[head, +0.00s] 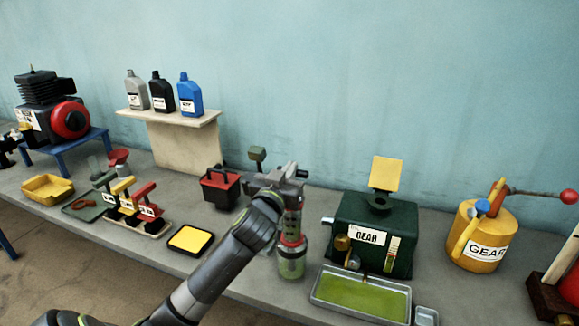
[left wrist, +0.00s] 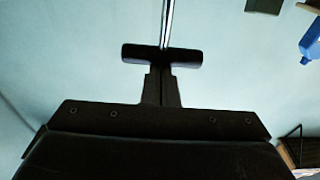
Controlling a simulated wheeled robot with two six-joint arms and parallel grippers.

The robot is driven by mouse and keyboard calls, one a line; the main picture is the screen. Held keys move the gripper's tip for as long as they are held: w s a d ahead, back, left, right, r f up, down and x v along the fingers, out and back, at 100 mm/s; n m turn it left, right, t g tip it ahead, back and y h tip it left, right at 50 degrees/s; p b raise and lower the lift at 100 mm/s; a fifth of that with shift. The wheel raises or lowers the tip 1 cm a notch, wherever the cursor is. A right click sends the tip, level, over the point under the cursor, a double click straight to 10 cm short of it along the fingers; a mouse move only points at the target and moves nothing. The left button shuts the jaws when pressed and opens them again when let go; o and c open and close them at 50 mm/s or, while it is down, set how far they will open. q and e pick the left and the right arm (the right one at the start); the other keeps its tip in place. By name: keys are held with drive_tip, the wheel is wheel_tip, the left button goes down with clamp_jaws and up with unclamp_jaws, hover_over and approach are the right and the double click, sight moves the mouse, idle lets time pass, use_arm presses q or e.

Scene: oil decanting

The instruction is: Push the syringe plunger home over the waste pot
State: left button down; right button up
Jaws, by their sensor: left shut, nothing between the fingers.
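My left gripper (head: 296,172) is shut and empty at the top of an upright syringe (head: 292,222). In the left wrist view its closed fingers (left wrist: 162,88) meet a dark crossbar (left wrist: 135,53), with a thin metal rod (left wrist: 167,22) running on beyond it. The crossbar looks like the plunger handle; I cannot tell how firmly they touch. A clear, green-tinted pot (head: 291,266) stands directly under the syringe, below a red band. The syringe tip and the plunger's depth are hidden. My right gripper is not in view.
A green gearbox (head: 345,212) and a tray of green oil (head: 316,293) stand close on the right, with a yellow GEAR can (head: 465,232) beyond. A red-black box (head: 220,190) and a yellow pad (head: 190,239) lie left. Bottles stand on a shelf (head: 190,121).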

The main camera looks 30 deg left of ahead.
use_arm(q)
wheel_tip(320, 180, down, 6)
drive_tip(key=b, duration=0.3)
drive_tip(key=shift+r, duration=0.1)
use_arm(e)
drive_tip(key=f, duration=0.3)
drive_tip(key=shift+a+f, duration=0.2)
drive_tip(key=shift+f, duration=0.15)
use_arm(q)
drive_tip(key=shift+w+r+p, duration=0.1)
drive_tip(key=shift+r+p, duration=0.15)
drive_tip(key=shift+p, duration=0.15)
wheel_tip(320, 180, up, 5)
drive_tip(key=p, duration=0.4)
drive_tip(key=f+b+v, duration=0.1)
drive_tip(key=b+v, duration=0.3)
drive_tip(key=v, duration=0.5)
drive_tip(key=shift+s, duration=0.2)
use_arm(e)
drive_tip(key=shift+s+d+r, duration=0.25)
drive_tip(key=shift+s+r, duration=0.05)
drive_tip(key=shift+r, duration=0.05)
